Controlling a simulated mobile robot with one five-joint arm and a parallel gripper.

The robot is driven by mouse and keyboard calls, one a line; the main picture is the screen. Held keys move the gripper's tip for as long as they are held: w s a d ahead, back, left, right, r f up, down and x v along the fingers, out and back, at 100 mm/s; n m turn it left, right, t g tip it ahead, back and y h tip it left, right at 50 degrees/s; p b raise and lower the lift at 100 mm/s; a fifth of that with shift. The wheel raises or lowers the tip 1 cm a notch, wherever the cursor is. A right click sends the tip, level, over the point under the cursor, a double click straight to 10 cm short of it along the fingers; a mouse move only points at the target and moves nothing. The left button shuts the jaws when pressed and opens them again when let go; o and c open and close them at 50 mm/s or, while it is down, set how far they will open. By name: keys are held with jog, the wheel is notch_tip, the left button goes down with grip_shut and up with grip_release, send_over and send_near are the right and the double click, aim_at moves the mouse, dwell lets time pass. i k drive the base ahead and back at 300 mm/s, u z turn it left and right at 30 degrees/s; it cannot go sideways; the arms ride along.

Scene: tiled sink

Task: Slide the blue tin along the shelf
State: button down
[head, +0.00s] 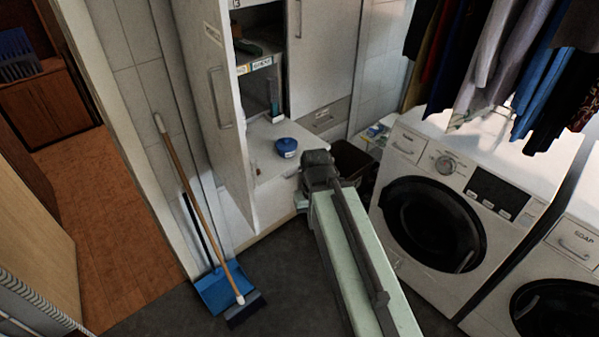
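In the head view the blue tin (286,147) is small and round with a pale label on its side. It sits on the white shelf (262,135) of an open cabinet, on the shelf's front part. My arm reaches up from the lower right, and its dark grey end is just below and to the right of the tin. My gripper (303,190) is near the cabinet's front edge, lower in the picture than the tin and seemingly apart from it. Its fingers are small, dark and largely hidden by the arm, so their opening does not show.
A cabinet door (222,100) stands open left of the shelf. A blue dustpan (220,290) and a broom (190,190) lean at the left wall. A washing machine (440,200) stands right of my arm. A dark bin (352,162) is behind the arm. Dark floor is clear in front.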

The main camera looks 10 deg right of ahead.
aim_at(283, 155)
jog(key=u, duration=0.05)
jog(key=k, duration=0.25)
jog(key=u, duration=2.8)
jog(key=k, duration=1.4)
jog(key=z, duration=1.25)
jog(key=i, duration=1.25)
jog(key=u, duration=0.05)
